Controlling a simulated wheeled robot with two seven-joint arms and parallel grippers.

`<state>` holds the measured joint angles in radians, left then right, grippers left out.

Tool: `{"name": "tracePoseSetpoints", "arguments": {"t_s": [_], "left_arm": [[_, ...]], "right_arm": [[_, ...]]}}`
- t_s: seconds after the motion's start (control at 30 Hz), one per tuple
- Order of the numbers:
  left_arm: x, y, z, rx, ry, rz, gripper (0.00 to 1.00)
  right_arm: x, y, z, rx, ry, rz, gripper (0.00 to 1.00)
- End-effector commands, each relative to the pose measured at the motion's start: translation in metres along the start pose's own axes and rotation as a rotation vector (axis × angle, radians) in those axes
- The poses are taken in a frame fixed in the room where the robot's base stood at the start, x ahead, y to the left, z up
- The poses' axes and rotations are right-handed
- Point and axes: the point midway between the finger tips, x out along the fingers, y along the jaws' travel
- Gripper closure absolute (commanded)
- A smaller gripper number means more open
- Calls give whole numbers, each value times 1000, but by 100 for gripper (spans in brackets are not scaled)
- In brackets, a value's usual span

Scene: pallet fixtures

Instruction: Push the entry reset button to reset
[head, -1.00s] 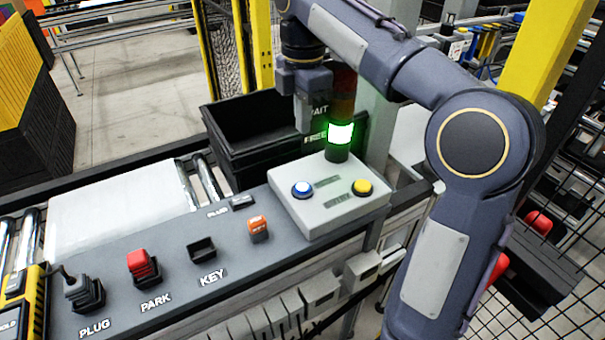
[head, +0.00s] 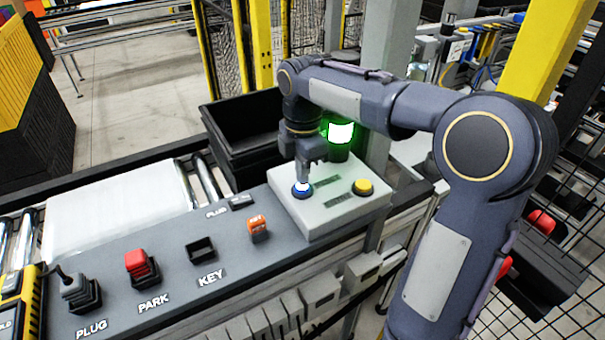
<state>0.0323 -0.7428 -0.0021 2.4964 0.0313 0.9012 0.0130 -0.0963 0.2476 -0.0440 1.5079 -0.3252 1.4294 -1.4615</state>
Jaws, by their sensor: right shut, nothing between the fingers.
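A grey button box (head: 335,207) stands at the right end of the grey panel. It carries a blue-ringed button (head: 302,190) with a bright top on the left and a yellow button (head: 363,187) on the right. Their labels are too small to read. My right gripper (head: 303,180) is shut and empty, pointing down, its tips at the blue-ringed button and partly hiding it. I cannot tell whether the button is pressed in. A stack light (head: 340,133) behind the box glows green. My left gripper is not in view.
The panel (head: 190,283) also holds a PLUG connector (head: 80,292), a red PARK piece (head: 141,265), an empty KEY socket (head: 201,248) and an orange switch (head: 258,228). A black bin (head: 245,130) stands behind. A yellow post (head: 545,50) rises at the right.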

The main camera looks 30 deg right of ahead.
Motion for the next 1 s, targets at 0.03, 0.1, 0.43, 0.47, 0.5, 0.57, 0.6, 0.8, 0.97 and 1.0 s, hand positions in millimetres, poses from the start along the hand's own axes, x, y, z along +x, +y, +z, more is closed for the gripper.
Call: {"name": "tracePoseSetpoints", "arguments": {"t_s": [0.03, 0.1, 0.43, 0.47, 0.5, 0.57, 0.6, 0.8, 0.97, 1.0], "left_arm": [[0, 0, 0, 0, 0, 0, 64], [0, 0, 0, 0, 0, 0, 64], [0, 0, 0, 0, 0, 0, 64], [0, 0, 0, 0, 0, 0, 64], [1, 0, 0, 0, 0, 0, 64], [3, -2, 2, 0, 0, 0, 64], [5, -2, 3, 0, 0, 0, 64], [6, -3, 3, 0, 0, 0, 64], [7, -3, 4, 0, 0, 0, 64], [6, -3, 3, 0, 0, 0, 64]], "right_arm": [[4, 0, 0, 1, 0, -2, 100], [7, 0, 0, 1, 0, -1, 100], [9, 0, 0, 1, 0, 0, 100], [9, 0, 0, 1, 0, 0, 100], [11, 0, 0, 1, 0, -1, 100], [18, 0, 0, 1, 0, -2, 100], [23, 0, 0, 1, 0, -1, 100], [32, -1, 0, -1, 0, -9, 100], [34, -1, 0, 1, 0, -12, 100], [33, -1, 0, 2, 0, -12, 100]]}}
